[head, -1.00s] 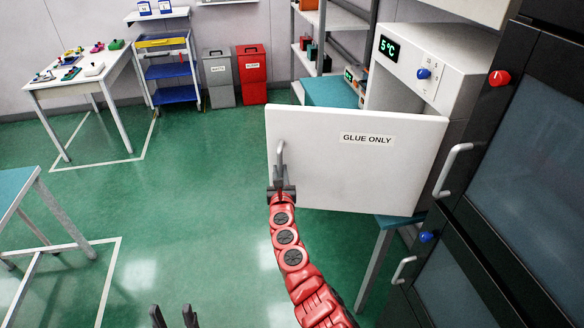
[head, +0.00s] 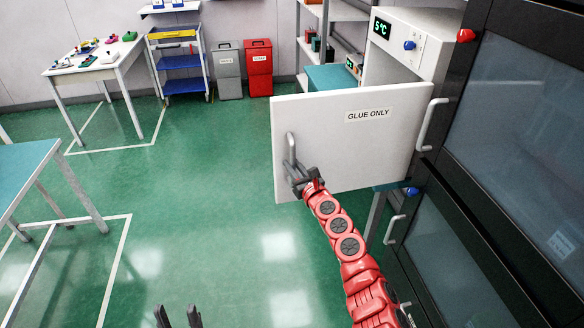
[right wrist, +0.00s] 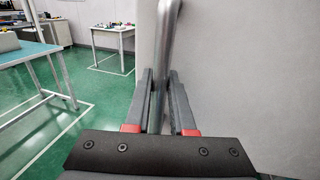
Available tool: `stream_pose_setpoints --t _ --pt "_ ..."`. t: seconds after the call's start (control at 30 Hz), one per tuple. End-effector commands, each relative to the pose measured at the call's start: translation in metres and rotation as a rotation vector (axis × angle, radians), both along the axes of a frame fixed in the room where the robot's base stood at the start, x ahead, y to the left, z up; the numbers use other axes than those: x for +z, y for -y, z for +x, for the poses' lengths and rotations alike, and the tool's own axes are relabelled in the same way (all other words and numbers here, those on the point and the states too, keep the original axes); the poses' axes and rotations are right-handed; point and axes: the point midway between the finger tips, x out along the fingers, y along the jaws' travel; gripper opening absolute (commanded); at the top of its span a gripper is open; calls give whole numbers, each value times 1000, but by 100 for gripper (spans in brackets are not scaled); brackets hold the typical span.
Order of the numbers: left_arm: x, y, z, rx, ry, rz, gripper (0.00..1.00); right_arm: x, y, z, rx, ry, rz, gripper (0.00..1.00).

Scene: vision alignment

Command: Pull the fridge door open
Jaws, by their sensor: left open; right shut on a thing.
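The white fridge door (head: 350,135), labelled "GLUE ONLY", stands swung open in the head view. The fridge body (head: 415,45) with its "5°C" display is behind it at the upper right. The door's grey bar handle (head: 290,150) is near the door's left edge. My right gripper (head: 302,182) is shut on the lower part of this handle. In the right wrist view the handle (right wrist: 167,60) runs between the fingers of my right gripper (right wrist: 160,95), beside the door's face (right wrist: 250,80). My left gripper (head: 177,316) is open and empty at the bottom edge of the head view.
A dark cabinet (head: 520,130) with its own handles stands close on the right. A teal-topped table (head: 25,165) is at the left. Grey and red bins (head: 258,70) and a shelf cart (head: 182,75) stand at the back. The green floor between is clear.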

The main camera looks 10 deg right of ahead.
Motion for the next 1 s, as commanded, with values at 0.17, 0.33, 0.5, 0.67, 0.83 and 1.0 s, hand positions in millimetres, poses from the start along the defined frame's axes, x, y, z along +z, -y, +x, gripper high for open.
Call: stream_pose_setpoints --t 0.17,0.33,0.5,0.67,0.83,1.0 --pt "0 0 0 0 0 0 50 1 -1 0 1 1 1 0" --pt "0 0 0 0 0 0 50 0 -1 0 0 1 0 47" --pt "0 0 0 0 0 0 50 0 0 0 -1 0 0 52" --pt "0 0 0 0 0 0 50 0 0 0 -2 0 0 52" --pt "2 0 0 0 0 0 50 0 4 -8 -4 1 -2 52" --pt "6 0 0 0 0 0 50 -1 8 -25 0 -1 -8 52"
